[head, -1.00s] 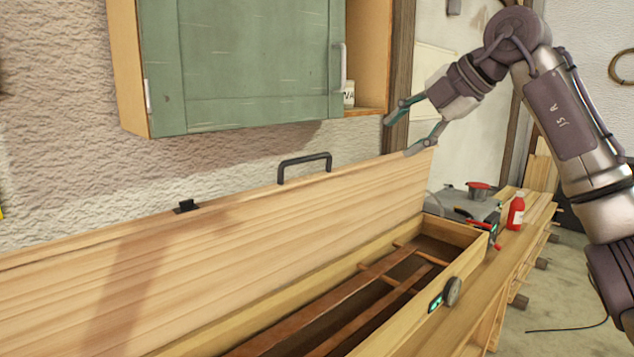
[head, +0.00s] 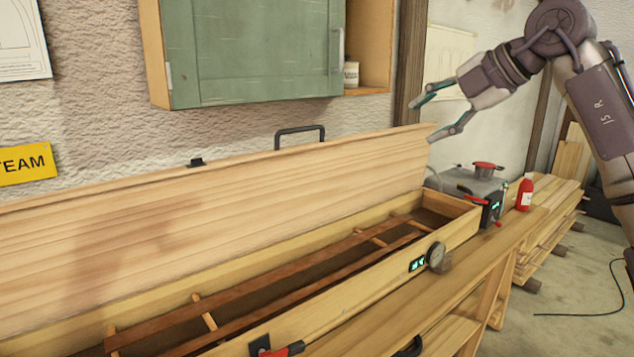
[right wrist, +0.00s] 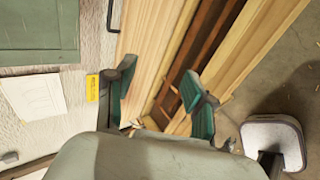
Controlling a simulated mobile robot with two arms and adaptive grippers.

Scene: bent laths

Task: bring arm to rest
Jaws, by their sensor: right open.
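My right gripper (head: 437,118) is open and empty in the head view, in the air just above the far right end of the raised lid. It points left. In the right wrist view its two teal-padded fingers (right wrist: 160,98) stand wide apart, with the long wooden box behind them. The box (head: 330,318) has its wooden lid (head: 250,180) standing open against the wall side, with a dark handle (head: 299,132) on the lid's top edge. Dark wooden strips (head: 330,248) lie inside the box. My left gripper is not in view.
A green wall cabinet (head: 255,50) hangs above the lid, with a white cup (head: 351,74) in its open part. A round gauge (head: 436,256) sits on the box's front wall. A grey machine (head: 475,183) and red bottle (head: 525,194) stand beyond the box's right end.

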